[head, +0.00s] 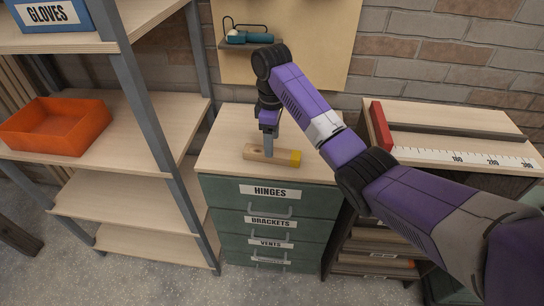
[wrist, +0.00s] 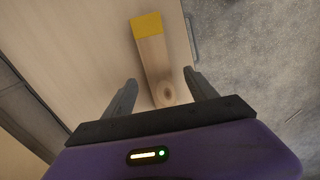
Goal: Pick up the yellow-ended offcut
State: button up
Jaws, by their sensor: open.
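The yellow-ended offcut (head: 282,157) is a short wooden block with one yellow end. It lies flat on the wooden top of the green drawer cabinet (head: 267,209), near its front edge. My gripper (head: 269,150) points down at the offcut's middle or plain part. In the wrist view the offcut (wrist: 155,59) runs between my gripper's two open fingers (wrist: 157,84), its yellow end pointing away and its plain end with a dark knot near the palm. A gap shows beside the fingers; contact cannot be told.
A shelf unit with an orange bin (head: 54,126) and a gloves box (head: 47,14) stands at left. At right is a bench with a red fence (head: 381,125) and a white ruler (head: 465,158). A teal tool (head: 250,37) sits on a wall shelf behind.

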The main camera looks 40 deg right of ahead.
aim_at(284, 157)
jog(key=shift+d+f+p, duration=0.15)
jog(key=shift+f+p, duration=0.35)
jog(key=shift+f, duration=2.15)
jog(key=shift+w, duration=0.1)
grip_shut()
jog(key=shift+r, duration=0.1)
